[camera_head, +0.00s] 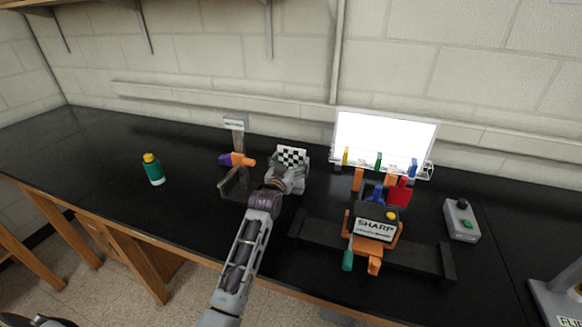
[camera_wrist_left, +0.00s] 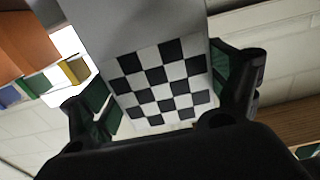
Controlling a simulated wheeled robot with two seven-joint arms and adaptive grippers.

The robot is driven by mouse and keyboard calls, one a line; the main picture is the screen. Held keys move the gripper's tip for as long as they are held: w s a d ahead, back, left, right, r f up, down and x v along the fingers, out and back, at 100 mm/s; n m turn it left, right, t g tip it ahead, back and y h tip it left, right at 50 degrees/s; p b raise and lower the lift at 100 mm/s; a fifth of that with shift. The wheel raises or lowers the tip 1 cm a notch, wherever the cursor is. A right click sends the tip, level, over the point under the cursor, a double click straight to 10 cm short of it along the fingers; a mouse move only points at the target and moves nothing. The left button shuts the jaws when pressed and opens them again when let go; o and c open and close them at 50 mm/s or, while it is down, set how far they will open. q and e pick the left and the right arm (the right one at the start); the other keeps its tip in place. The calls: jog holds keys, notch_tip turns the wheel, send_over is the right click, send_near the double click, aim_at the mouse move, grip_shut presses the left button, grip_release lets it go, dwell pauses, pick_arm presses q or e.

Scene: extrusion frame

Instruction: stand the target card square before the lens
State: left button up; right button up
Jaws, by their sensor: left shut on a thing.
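The target card (camera_head: 291,157) has a black-and-white checkered face and stands roughly upright just beyond my left gripper (camera_head: 289,177) in the head view. In the left wrist view the checkered card (camera_wrist_left: 163,82) fills the middle, on a pale grey plate, and looks tilted. My left gripper (camera_wrist_left: 165,95) is shut on it, with one green-padded finger at each side. An orange device with a SHARP label (camera_head: 374,231) stands on a black rail to the right of the card. I cannot tell where the lens is. My right gripper is out of view.
A purple-and-orange piece (camera_head: 237,160) sits on a grey upright bracket (camera_head: 234,125) close left of the gripper. A bright white panel (camera_head: 385,132) with coloured clips stands behind the device. A black rail (camera_head: 415,262), a grey button box (camera_head: 461,221) and a green bottle (camera_head: 154,172) are also on the bench.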

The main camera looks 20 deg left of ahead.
pick_arm(q)
jog(key=shift+f, duration=1)
jog(key=o, duration=1.3)
jog(key=shift+c, duration=0.2)
jog(key=shift+s, duration=0.95)
jog(key=s, duration=1)
jog(key=shift+a+b, duration=0.2)
jog(key=shift+b, duration=0.25)
